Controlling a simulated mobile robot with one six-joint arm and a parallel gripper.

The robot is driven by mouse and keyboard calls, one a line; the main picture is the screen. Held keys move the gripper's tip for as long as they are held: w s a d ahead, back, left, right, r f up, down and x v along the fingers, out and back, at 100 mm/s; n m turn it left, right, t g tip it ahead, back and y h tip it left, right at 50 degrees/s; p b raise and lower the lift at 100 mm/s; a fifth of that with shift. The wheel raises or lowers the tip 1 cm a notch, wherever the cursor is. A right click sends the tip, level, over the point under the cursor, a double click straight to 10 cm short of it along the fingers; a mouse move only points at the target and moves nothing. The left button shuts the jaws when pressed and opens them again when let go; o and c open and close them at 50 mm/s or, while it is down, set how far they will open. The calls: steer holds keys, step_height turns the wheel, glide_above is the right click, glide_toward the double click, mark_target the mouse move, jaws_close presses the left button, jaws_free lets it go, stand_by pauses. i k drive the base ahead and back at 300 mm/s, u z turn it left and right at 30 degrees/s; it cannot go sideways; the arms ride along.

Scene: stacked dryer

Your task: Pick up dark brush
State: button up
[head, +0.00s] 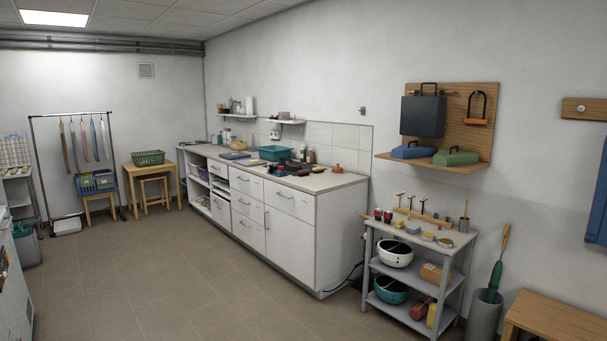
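I cannot pick out a dark brush for certain. Several small dark items (293,166) lie on the right half of the white counter (322,188), close to a teal tub (273,153) and an orange pot-like thing (337,169). They are too small in the head view to tell whether one is a brush. A long-handled thing with a dark green lower part (496,276) stands upright in a grey bin (484,318) at the right. My gripper is not in view.
A grey shelf cart (419,241) with bowls and small items stands right of the counter. A wooden bench (560,322) is at the lower right. A clothes rack (72,115) and a small wooden table (134,169) stand at the back left. The tiled floor (165,265) before the counter is clear.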

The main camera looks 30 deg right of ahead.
mark_target(306, 172)
steer(key=z, duration=0.3)
steer(key=i, duration=1.6)
steer(key=z, duration=0.55)
steer(key=i, duration=1.9)
steer(key=z, duration=0.45)
steer(key=k, duration=0.65)
steer(key=z, duration=0.5)
steer(key=k, duration=0.7)
steer(key=z, duration=0.5)
